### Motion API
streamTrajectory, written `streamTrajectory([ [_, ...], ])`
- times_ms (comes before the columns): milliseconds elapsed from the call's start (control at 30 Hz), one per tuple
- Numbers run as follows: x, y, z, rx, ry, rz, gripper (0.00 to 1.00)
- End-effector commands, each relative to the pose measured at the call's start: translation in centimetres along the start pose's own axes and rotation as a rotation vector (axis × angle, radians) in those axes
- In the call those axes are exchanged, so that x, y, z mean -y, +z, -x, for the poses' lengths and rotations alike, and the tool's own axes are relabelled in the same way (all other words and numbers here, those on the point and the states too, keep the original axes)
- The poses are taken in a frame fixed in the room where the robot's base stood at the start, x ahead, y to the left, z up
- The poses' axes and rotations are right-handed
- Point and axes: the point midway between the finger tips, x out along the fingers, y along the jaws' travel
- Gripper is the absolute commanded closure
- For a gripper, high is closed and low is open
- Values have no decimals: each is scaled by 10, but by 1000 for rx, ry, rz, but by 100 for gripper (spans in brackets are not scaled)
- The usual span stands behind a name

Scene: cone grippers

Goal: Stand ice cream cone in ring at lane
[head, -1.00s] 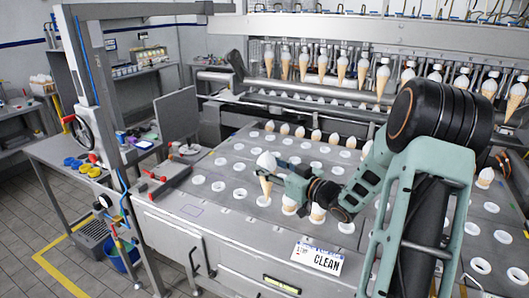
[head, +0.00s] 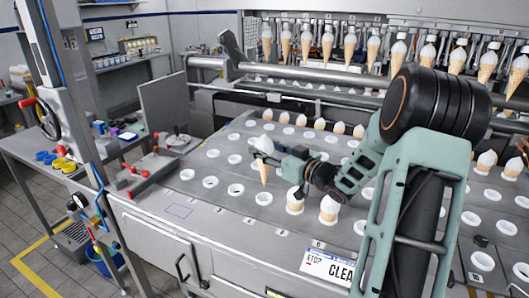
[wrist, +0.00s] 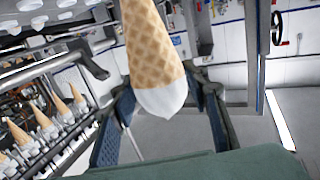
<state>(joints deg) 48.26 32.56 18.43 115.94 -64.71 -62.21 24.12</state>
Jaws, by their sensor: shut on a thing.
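An ice cream cone with a white top and a brown waffle body (head: 264,168) hangs above the metal deck, roughly upright with its tip down. My gripper (head: 272,157) reaches in from the right and is shut on it. In the wrist view, the cone (wrist: 152,45) sits between my two fingers (wrist: 160,100), white end low in the picture and tip out of frame. White rings are set in rows in the deck; an empty ring (head: 264,198) shows just below the cone tip. I cannot tell their exact gap.
Cones stand in rings right of the held one (head: 294,200) (head: 329,208), and several more stand along a back row (head: 320,124). A row of cones hangs at the machine behind (head: 327,45). A red-handled clamp (head: 145,172) sits at the deck's left edge.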

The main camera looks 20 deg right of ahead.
Motion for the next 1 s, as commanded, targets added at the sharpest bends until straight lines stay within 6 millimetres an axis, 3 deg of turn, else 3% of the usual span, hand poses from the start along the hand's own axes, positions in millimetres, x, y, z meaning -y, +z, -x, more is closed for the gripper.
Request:
streamTrajectory([
  [800, 0, 75, -4, -1, 0, -1, 71],
  [1000, 0, 86, -4, -1, 0, 0, 71],
])
